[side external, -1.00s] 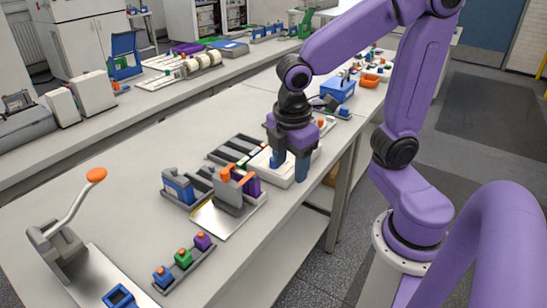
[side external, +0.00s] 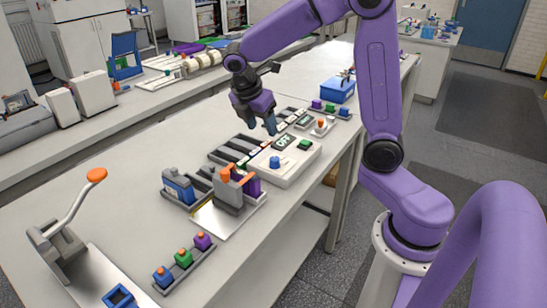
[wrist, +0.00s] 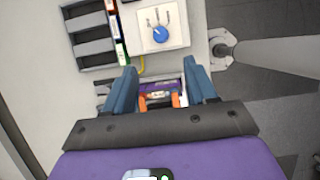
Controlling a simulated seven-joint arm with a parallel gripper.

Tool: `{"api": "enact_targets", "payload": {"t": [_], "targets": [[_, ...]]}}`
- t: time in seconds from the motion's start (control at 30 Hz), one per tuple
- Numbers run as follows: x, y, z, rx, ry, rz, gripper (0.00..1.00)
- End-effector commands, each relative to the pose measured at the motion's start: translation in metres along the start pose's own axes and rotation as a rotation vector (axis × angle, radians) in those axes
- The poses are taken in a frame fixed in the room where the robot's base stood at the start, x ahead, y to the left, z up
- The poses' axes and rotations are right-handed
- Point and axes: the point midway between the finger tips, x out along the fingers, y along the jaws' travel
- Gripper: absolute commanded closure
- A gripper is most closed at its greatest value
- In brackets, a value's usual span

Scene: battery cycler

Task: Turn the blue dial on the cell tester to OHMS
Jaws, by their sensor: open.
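The cell tester (side external: 291,172) is a white box near the bench's front edge. Its dark display reads OFF, and a green button (side external: 304,144) sits to the right of the display. The blue dial (side external: 274,161) is on its top face. In the wrist view, the blue dial (wrist: 160,34) shows on a white panel with several short marks above it; their labels are too small to read and the pointer's exact direction is unclear. My gripper (side external: 259,127) is open and empty, raised above and behind the tester, apart from the dial. Its spread fingers (wrist: 158,72) show in the wrist view.
Dark slotted trays (side external: 235,150) lie left of the tester. A fixture with an orange lever (side external: 233,178) stands in front of it. A blue bin (side external: 338,90) and small coloured blocks are farther back.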

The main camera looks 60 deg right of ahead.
Motion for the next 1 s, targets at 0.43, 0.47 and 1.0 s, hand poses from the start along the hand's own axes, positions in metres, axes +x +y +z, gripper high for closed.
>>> {"api": "enact_targets", "payload": {"t": [0.43, 0.47, 1.0], "targets": [[0.086, -0.002, 0.000, 0.000, -0.001, -0.006, 0.43], [0.091, -0.002, 0.000, -0.001, 0.000, -0.006, 0.43], [0.147, -0.001, -0.001, 0.001, 0.001, 0.000, 0.43]]}}
